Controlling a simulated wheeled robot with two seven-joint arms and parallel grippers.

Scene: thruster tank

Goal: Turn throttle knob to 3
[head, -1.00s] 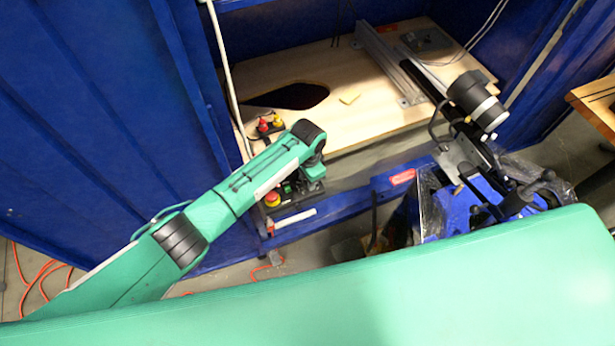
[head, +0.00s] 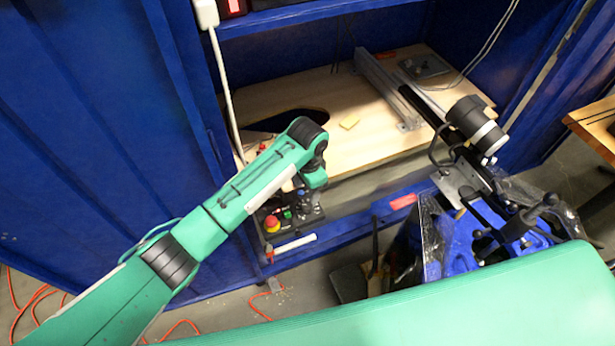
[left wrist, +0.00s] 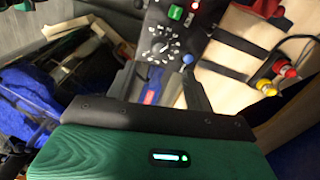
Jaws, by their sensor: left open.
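The throttle knob (left wrist: 160,46) is a small dark knob inside a ring of white marks on a black control panel, seen in the left wrist view. Its pointer setting is too small to read. The black control panel (head: 300,216) also shows in the head view, partly hidden by my left arm. My left gripper (left wrist: 160,73) is open and empty, its two dark fingers pointing at the panel, with the knob ahead of and between them. They appear apart from it. In the head view my left gripper (head: 304,197) is mostly hidden beneath the green wrist.
The panel carries a green button (left wrist: 176,13), a red light (left wrist: 195,5) and a red-and-yellow stop button (head: 272,223). Red and yellow connectors (left wrist: 275,78) lie beside it. A blue cabinet frame surrounds a wooden shelf (head: 380,140). A blue motor unit (head: 460,232) stands right.

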